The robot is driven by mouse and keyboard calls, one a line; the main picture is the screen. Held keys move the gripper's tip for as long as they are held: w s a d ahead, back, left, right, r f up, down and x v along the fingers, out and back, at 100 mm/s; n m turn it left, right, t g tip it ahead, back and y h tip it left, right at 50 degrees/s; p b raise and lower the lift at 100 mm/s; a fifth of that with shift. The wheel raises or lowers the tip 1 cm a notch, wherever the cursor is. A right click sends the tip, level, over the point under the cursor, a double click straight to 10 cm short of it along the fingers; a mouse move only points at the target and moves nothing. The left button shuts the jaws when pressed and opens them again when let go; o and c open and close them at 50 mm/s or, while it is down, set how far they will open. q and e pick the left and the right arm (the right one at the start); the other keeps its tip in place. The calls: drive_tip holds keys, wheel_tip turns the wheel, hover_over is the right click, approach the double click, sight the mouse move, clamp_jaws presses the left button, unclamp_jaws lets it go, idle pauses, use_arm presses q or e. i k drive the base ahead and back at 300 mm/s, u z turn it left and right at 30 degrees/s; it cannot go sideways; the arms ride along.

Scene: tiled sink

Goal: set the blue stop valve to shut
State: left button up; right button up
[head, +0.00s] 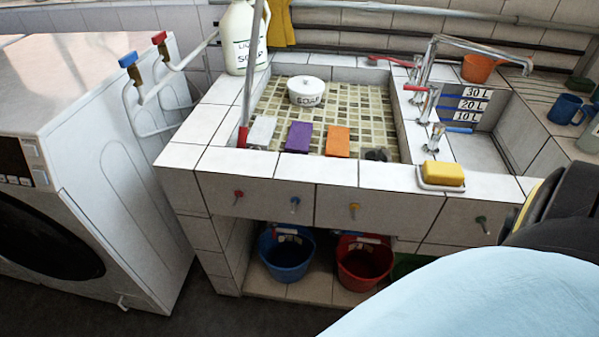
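A blue stop valve handle (128,59) sits on a brass body at the upper left, on a bent white pipe beside the washing machine. The handle is small here, and I cannot tell whether it stands open or shut. A matching red valve handle (159,37) sits just behind it to the right, on a second white pipe. Neither of my grippers is in view, and nothing touches the blue handle.
The white washing machine (80,80) fills the left. A soap jug (240,40) stands right of the valves on the tiled sink rim (205,122). A red-ended pole (243,133) leans over the basin. Blue and red buckets (287,262) (364,268) stand below.

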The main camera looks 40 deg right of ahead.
sight(337, 233)
drive_tip(key=u, duration=1.05)
drive_tip(key=k, duration=0.35)
drive_tip(key=z, duration=1.45)
